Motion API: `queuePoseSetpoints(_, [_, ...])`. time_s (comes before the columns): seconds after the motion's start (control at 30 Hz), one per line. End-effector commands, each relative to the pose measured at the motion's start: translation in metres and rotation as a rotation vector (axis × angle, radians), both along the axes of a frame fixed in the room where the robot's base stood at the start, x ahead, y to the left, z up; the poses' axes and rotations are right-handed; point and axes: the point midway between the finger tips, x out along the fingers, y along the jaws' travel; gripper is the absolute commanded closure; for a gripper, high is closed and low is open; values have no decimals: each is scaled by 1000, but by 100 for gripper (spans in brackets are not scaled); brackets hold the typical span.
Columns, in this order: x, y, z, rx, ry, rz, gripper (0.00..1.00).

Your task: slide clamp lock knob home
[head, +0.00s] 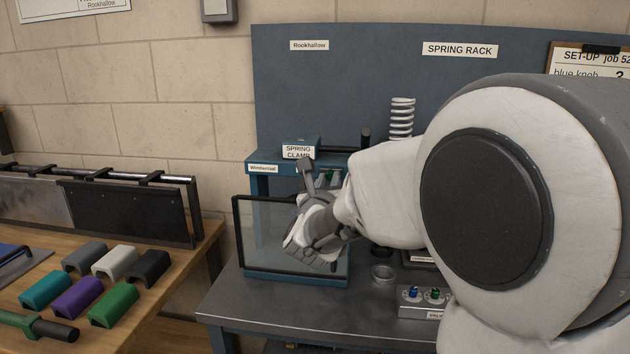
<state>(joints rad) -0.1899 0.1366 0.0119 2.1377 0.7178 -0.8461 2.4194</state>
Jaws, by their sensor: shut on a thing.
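The spring clamp (309,143) is a blue block with a white label, on a blue stand (258,187) at the back of the grey bench. A dark rod runs right from it to an upright black knob (366,137); I cannot tell whether this is the lock knob. My gripper (306,243) is below the clamp in the picture, in front of a black-framed clear panel (262,232). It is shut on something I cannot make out. A grey T-shaped piece (306,169) rises above the gripper; whether it is held is unclear. My arm hides the bench's right side.
A valve box (418,311) with a blue and a green knob stands at the bench front. A coil spring (401,119) stands at the back. The wooden table (150,296) at left holds several coloured blocks.

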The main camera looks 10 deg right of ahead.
Motion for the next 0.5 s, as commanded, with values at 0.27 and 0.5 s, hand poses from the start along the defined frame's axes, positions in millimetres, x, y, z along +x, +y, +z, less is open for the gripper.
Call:
queuePoseSetpoints(0.27, [-3,-9,-5,2,-1,-2,100])
queuePoseSetpoints(0.5, [-6,-18,-2,1,0,-1,100])
